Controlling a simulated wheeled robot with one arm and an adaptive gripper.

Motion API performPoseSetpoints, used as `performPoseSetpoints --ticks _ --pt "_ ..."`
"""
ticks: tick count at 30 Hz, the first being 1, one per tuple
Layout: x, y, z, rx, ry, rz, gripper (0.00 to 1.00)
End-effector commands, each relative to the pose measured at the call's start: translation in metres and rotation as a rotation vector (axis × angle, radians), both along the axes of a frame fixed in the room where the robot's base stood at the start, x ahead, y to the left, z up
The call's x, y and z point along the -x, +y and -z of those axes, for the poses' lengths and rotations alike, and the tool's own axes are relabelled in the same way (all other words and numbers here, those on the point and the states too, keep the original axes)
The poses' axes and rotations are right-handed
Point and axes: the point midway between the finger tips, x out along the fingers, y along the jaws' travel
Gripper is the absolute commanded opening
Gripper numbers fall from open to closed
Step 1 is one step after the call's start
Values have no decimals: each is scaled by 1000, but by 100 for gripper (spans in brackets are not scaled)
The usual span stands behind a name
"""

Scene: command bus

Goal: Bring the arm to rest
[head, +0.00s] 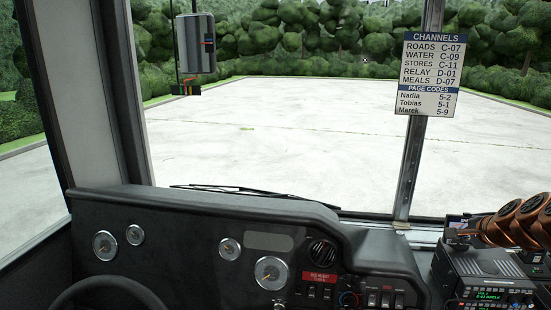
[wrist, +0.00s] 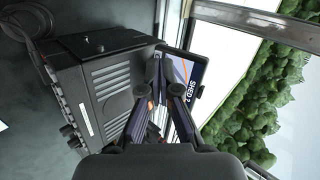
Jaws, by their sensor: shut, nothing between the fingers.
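My gripper (wrist: 160,82) shows in the wrist view, its two dark fingers drawn together at the tips with nothing seen between them. The fingertips appear in front of a small screen (wrist: 187,72) that reads "SHED 2" and bears an orange line. Whether they touch it I cannot tell. In the head view the copper-coloured links at the right edge appear to be my arm, over the radio.
The radio (head: 490,283) with a lit display sits at the lower right; its vented case (wrist: 105,85) is left of the fingers in the wrist view. The dashboard (head: 190,225) spans the front. A channel card (head: 429,75) hangs on the window post (head: 410,165).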

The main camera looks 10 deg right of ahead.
Motion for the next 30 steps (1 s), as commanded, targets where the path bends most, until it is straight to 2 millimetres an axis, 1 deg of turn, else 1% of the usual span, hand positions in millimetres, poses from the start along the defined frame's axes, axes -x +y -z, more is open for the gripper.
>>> performPoseSetpoints --ticks 1,4,5,6,8,9,11,12,14,15,17,18,21,23,24,26,27,29,30 --pt "-5 26 -5 15 19 -64 0" --pt "-8 77 -7 47 69 -197 0" --pt "-7 93 -8 56 85 -239 0" --pt "-6 114 -8 69 106 -295 0" --pt "-1 144 -8 92 140 -379 0" --pt "3 164 -7 107 163 -434 0" --pt "12 194 -7 131 199 -522 0" --pt "19 213 -6 149 224 -579 0" --pt "33 241 -3 172 264 -668 0" --pt "43 259 -2 190 291 -728 0" --pt "60 283 0 221 330 -814 0" --pt "73 298 3 237 360 -873 0" --pt "108 330 7 283 431 -1010 0" --pt "130 346 11 305 475 -1091 0" --pt "146 355 14 321 506 -1144 0" --pt "169 366 17 346 548 -1217 0" --pt "185 372 19 361 577 -1267 0" --pt "210 379 21 383 623 -1337 0" --pt "226 382 23 397 651 -1381 0"
